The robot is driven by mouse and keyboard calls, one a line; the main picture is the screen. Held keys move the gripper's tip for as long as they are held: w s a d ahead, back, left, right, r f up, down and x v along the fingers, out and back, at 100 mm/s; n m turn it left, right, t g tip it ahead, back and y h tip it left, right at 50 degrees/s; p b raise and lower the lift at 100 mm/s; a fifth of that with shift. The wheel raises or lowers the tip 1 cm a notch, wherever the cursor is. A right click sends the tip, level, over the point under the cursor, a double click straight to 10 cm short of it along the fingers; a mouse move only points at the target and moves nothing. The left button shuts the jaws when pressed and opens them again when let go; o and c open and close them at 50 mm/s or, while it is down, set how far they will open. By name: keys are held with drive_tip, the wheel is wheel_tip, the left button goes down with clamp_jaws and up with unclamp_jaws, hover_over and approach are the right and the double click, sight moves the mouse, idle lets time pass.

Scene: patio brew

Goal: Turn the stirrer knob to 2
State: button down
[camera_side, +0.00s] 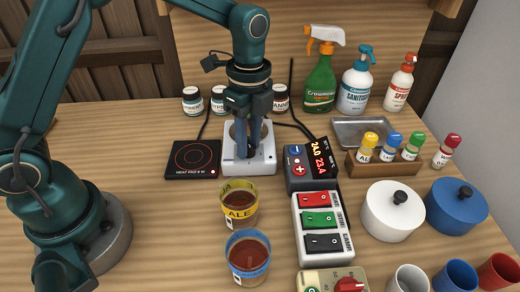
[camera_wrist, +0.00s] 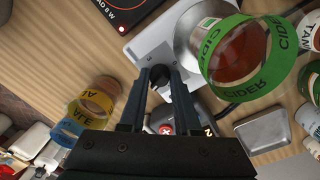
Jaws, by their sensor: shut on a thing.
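The stirrer (camera_side: 233,166) is a white square unit near the middle of the table in the side view. It also shows in the wrist view (camera_wrist: 150,44), where its knob (camera_wrist: 160,72) is a small dark dial at the near edge. My gripper (camera_side: 248,150) points down at the stirrer's front. In the wrist view my gripper (camera_wrist: 160,82) has its fingertips on either side of the knob, shut on it. In the wrist view a beaker with a green CIDER band (camera_wrist: 262,78) stands on the stirrer. I cannot read the knob's setting; the gripper hides the knob in the side view.
A black heat pad (camera_side: 193,158) lies left of the stirrer, and a controller with a red display (camera_side: 310,172) stands close on its right. The ALE beaker (camera_side: 238,204), a blue-banded beaker (camera_side: 248,258) and a switch strip (camera_side: 322,225) are in front. Bottles (camera_side: 320,85) stand behind.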

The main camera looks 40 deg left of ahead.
sight(249, 143)
drive_tip(key=shift+r+m, duration=0.1)
drive_tip(key=shift+m, duration=0.9)
drive_tip(key=c, duration=0.6)
unclamp_jaws()
drive_tip(key=shift+w+r, duration=0.15)
drive_tip(key=shift+r, duration=2.4)
